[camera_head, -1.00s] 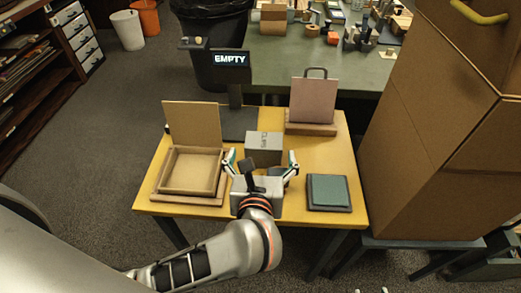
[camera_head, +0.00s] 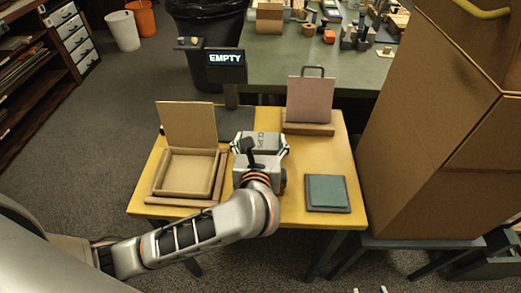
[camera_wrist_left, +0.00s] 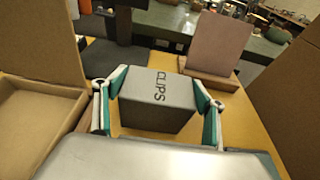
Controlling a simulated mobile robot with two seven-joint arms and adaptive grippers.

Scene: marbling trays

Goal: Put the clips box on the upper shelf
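The clips box (camera_head: 262,137) is a grey block with CLIPS lettered on top, standing on the yellow table (camera_head: 335,165). In the left wrist view the box (camera_wrist_left: 157,100) lies between the two fingers. My left gripper (camera_head: 261,146) straddles it, one green-padded finger along each side. The fingers (camera_wrist_left: 158,88) are close to the box sides, but I cannot tell whether they press on it. Two small pale tips at the bottom edge of the head view look like my right gripper (camera_head: 369,290), mostly out of frame. I cannot make out which surface is the upper shelf.
An open cardboard box (camera_head: 150,192) is left of the clips box. A dark green pad (camera_head: 327,193) lies right. A pinkish panel (camera_head: 311,100) stands behind on a wooden base. A sign reads EMPTY (camera_head: 227,58). Tall cartons (camera_head: 425,150) flank the right. Shelving (camera_head: 30,75) stands far left.

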